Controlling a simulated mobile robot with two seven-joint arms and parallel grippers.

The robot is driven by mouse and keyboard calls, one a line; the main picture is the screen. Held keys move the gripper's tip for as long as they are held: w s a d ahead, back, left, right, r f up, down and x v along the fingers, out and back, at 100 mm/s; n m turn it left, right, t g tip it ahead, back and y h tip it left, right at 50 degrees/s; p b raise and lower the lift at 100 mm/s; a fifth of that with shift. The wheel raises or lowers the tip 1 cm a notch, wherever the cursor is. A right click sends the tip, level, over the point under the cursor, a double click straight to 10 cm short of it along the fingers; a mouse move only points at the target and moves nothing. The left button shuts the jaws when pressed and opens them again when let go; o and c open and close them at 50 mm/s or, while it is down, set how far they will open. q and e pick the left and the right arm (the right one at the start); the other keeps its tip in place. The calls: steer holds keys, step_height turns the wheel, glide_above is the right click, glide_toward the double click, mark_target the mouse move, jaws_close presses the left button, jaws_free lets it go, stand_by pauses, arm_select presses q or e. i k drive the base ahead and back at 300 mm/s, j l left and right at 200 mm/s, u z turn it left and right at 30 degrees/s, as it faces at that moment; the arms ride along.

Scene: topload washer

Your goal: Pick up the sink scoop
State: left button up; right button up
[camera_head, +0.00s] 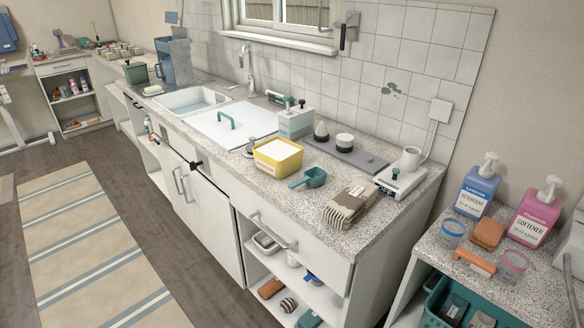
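A teal scoop (315,177) lies on the speckled counter, just right of and in front of a yellow tub (271,166) with white contents. Its round cup is at the right and its short handle points left toward the counter's front edge. I take this to be the sink scoop. Neither of my grippers shows in the head view.
Behind are a grey tray (345,152), a white scale (401,181) with a mug, and a teal-and-white box (295,124). The sink (194,101) is further left. Open floor lies in front.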

mark_target(315, 178)
steer(key=z, duration=0.5)
steer(key=j+z, duration=0.2)
steer(key=z, duration=0.25)
steer(key=i+j+z, duration=0.1)
steer(key=z, duration=0.4)
steer(key=j+z, duration=0.4)
steer(key=k+j+z, duration=0.15)
steer(key=j+z, duration=0.2)
steer(key=j, duration=0.2)
steer(key=k+j+z, duration=0.1)
steer(key=j, duration=0.25)
steer(key=k+j+z, duration=0.15)
steer(key=j, duration=0.2)
steer(key=j+z, duration=0.1)
steer(key=j, duration=0.3)
steer(key=k, duration=0.05)
